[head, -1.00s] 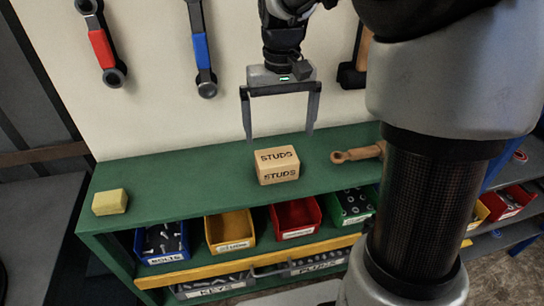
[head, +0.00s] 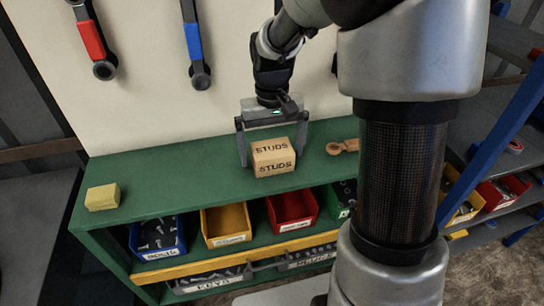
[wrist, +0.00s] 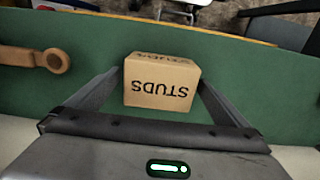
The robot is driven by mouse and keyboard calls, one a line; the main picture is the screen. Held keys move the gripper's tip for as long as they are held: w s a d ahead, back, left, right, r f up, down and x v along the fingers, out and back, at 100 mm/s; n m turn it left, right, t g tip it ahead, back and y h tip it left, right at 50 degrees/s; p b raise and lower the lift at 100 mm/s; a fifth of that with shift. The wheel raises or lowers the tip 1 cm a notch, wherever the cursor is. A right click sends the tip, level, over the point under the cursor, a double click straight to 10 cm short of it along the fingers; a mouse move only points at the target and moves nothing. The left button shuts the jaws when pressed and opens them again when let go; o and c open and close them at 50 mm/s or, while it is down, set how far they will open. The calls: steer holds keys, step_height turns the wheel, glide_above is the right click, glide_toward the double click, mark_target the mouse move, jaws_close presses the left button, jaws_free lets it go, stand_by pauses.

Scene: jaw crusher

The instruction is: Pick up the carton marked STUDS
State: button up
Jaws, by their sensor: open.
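The carton marked STUDS (head: 273,158) is a small tan box standing on the green shelf top (head: 180,170). Its dark lettering shows on two faces. My gripper (head: 272,160) is open, pointing down, with one finger on each side of the carton. In the wrist view the carton (wrist: 160,82) sits between the two spread fingers (wrist: 160,95), with a visible gap on both sides. I cannot tell how far down the fingertips reach beside it.
A wooden-handled tool (head: 343,146) lies right of the carton, and a yellow block (head: 102,197) lies at the left end. Blue, yellow and red bins (head: 291,210) stand on the shelf below. Wrenches (head: 196,45) hang on the back panel.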

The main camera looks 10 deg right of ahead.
steer(key=shift+r, duration=0.1)
steer(key=c, duration=1.6)
